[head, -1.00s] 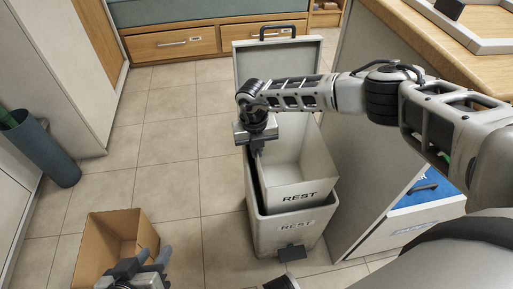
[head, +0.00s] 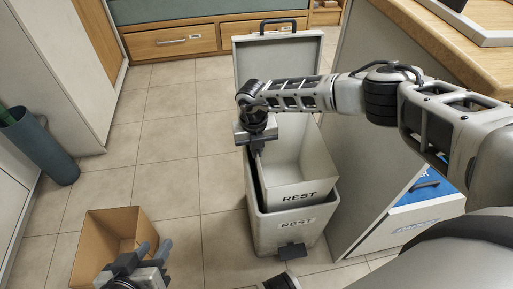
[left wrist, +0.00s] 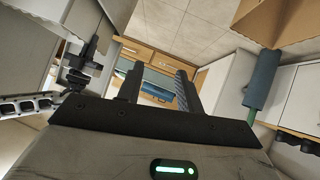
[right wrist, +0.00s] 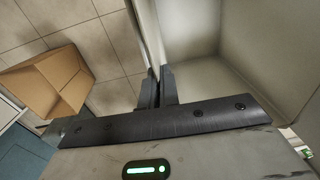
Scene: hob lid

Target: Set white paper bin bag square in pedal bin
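The pedal bin (head: 262,234) is a pale square bin marked REST, with its lid (head: 280,59) up at the back. The white paper bin bag (head: 318,178), a square-mouthed liner also marked REST, sits in its mouth. Its rim stands above the bin's rim and looks slightly askew, with a dark gap at the left. My right gripper (head: 256,150) reaches over the left side; in the right wrist view its fingers (right wrist: 159,88) are close together on a thin wall, seemingly the bag's. My left gripper (head: 147,257) is open and empty, low at the left; its fingers (left wrist: 159,90) are apart.
An open cardboard box (head: 88,246) stands beside my left gripper. A blue-grey cylinder (head: 45,150) stands far left. The tiled floor between is clear.

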